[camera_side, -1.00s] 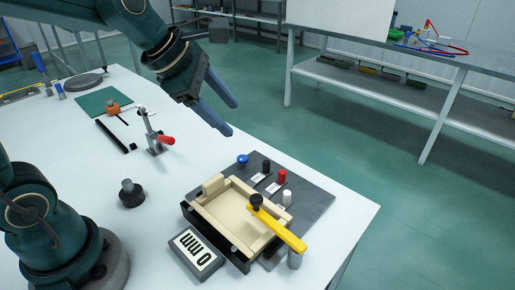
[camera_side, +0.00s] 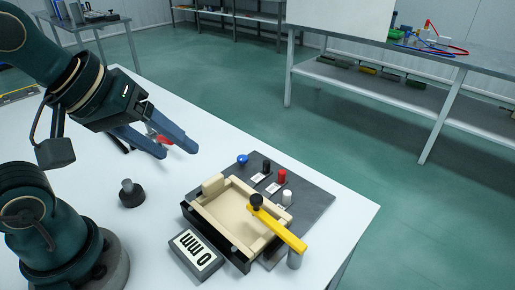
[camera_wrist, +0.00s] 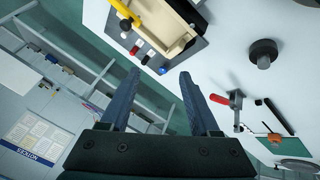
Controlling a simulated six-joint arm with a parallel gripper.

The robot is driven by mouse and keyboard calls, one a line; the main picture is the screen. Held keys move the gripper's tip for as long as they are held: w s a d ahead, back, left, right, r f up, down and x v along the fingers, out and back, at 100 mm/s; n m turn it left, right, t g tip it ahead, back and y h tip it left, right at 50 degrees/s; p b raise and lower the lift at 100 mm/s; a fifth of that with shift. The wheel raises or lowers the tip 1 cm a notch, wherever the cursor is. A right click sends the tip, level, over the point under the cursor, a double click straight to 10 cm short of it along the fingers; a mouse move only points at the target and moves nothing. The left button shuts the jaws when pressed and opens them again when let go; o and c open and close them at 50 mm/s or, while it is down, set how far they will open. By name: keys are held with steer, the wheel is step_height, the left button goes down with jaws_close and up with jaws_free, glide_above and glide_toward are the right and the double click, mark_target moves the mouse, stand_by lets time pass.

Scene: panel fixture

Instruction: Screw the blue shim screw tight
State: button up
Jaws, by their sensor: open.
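The blue shim screw (camera_side: 242,159) stands at the back left corner of the dark panel fixture (camera_side: 318,188), next to the black, red and white knobs. It also shows in the wrist view (camera_wrist: 163,70), beyond my fingertips. My gripper (camera_side: 180,151) is open and empty, above the table to the left of the blue screw and apart from it. In the wrist view its two fingers (camera_wrist: 158,80) are spread with nothing between them.
A yellow lever (camera_side: 280,230) with a black knob crosses the beige tray (camera_side: 206,213). A black knob (camera_side: 265,166), red knob (camera_side: 281,176) and white knob (camera_side: 287,197) stand close by. A toggle clamp with a red handle (camera_wrist: 219,99) and a round black part (camera_side: 131,196) are on the table.

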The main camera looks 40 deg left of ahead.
steer(key=shift+s+a+f+m+g+y, duration=0.15)
steer(key=shift+s+f+m, duration=0.25)
steer(key=shift+m, duration=0.75)
steer(key=shift+s+a+f+m+g+y, duration=0.15)
steer(key=shift+s+f+m, duration=0.3)
steer(key=shift+m, duration=0.65)
steer(key=shift+s+a+f+m+g, duration=0.25)
steer(key=shift+s+m, duration=0.25)
steer(key=shift+m, duration=0.65)
